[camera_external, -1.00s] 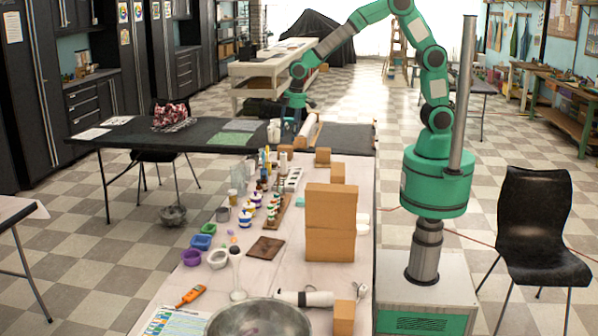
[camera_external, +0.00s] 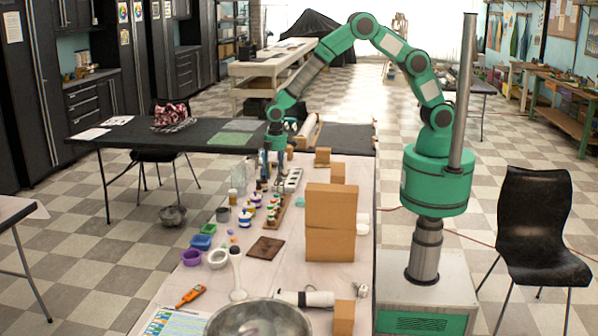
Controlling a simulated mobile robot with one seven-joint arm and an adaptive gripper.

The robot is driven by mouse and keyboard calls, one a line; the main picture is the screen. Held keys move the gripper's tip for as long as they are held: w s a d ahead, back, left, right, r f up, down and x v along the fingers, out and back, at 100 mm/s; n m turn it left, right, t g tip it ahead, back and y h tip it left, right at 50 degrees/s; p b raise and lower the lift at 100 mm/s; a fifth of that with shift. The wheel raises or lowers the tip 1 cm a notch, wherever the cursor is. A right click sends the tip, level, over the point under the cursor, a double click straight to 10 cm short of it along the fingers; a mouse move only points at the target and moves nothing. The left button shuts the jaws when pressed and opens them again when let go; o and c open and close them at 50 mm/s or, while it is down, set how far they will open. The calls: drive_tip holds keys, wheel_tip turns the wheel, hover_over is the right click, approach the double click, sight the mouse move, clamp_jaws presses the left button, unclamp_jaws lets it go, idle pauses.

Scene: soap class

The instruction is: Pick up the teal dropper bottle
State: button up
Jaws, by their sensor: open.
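My gripper (camera_external: 272,172) points down over the far part of the long pale worktable, among a row of small bottles. It is open, but its fingers are small and dark in this view. I cannot single out the teal dropper bottle; the bottles near my fingers are small and partly hidden by the gripper. I cannot tell whether a bottle stands between the fingers.
White jars with blue bands (camera_external: 245,218) and a wooden rack of small bottles (camera_external: 278,213) stand nearer the camera. Stacked cardboard boxes (camera_external: 331,207) stand on the right. A metal bowl (camera_external: 258,322) is at the front.

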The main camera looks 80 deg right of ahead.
sight(277, 194)
drive_tip(key=shift+f, duration=0.1)
drive_tip(key=shift+f+b, duration=0.4)
drive_tip(key=shift+f, duration=3.8)
drive_tip(key=shift+w+f+b, duration=0.2)
drive_tip(key=shift+f+b, duration=0.1)
drive_tip(key=shift+f, duration=2.3)
drive_tip(key=c, duration=1)
